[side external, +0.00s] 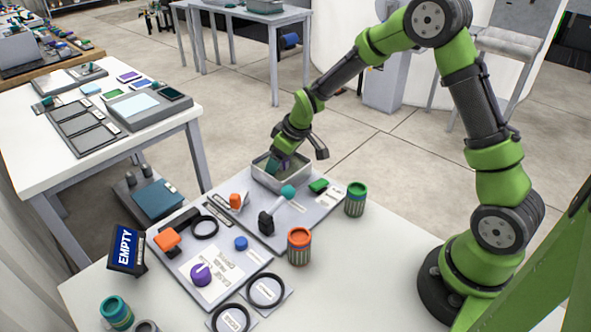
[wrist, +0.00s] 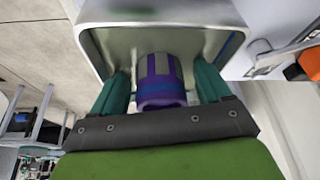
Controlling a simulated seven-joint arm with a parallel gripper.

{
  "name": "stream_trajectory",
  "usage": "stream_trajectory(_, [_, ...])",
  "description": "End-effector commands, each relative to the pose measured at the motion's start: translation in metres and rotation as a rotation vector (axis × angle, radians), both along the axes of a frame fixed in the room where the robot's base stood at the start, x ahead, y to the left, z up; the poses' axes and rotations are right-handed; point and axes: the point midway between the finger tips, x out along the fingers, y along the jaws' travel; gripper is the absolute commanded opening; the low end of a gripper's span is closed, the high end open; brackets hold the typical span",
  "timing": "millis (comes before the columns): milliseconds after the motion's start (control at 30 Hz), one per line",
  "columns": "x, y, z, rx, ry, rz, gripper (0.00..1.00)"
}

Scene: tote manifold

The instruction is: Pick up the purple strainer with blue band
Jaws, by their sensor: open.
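The purple strainer with blue band (wrist: 161,78) is inside the grey metal tote in the wrist view. It is a ribbed cylinder with grey and purple stripes and a blue band near its purple end. My gripper (wrist: 163,88) is open, with one teal finger on each side of the strainer and a visible gap on both sides. In the side external view my gripper (side external: 280,164) reaches down into the tote (side external: 281,183). The strainer is hidden there behind the tote wall and my gripper.
An orange-topped strainer (side external: 299,246) and a green-topped strainer (side external: 356,199) stand near the tote. A teal-handled valve (side external: 287,193), a purple knob (side external: 201,275) and black rings (side external: 265,291) lie on grey boards. The table's right front is clear.

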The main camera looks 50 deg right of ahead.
Motion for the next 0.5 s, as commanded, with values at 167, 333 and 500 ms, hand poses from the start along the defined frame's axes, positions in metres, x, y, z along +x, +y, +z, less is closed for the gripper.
stream_trajectory(167, [0.0007,0.0,-0.0007,-0.001,-0.001,0.0,0.77])
stream_trajectory(333, [0.0005,-0.0001,-0.0007,-0.001,-0.001,0.0,0.59])
stream_trajectory(500, [0.0005,-0.0001,-0.0006,-0.001,-0.001,0.001,0.33])
